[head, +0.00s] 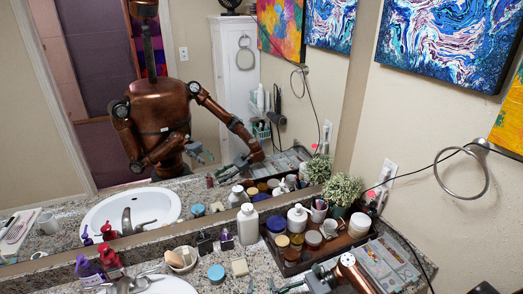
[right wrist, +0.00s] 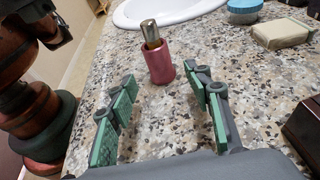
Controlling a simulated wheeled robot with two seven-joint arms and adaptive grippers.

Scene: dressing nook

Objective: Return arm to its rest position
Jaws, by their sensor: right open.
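My right gripper (right wrist: 163,82) is open over the speckled counter. A pink tube with a gold top (right wrist: 154,58) stands upright just beyond and between its fingertips, not gripped. In the head view the right gripper (head: 290,286) is at the bottom edge, partly cut off, with its copper arm beside the dark tray. My left gripper shows only as a small reflection in the mirror (head: 200,152), in front of my body, and its jaws are too small to judge. A copper arm part of mine fills the left side of the right wrist view.
A dark tray (head: 282,262) of jars and bottles stands close by my right gripper. A soap bar (head: 239,267), a blue-lidded tin (head: 216,273) and a white bottle (head: 247,224) stand left of it. The sink (right wrist: 165,10) lies beyond the tube. A metal ring (head: 462,190) hangs on the wall.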

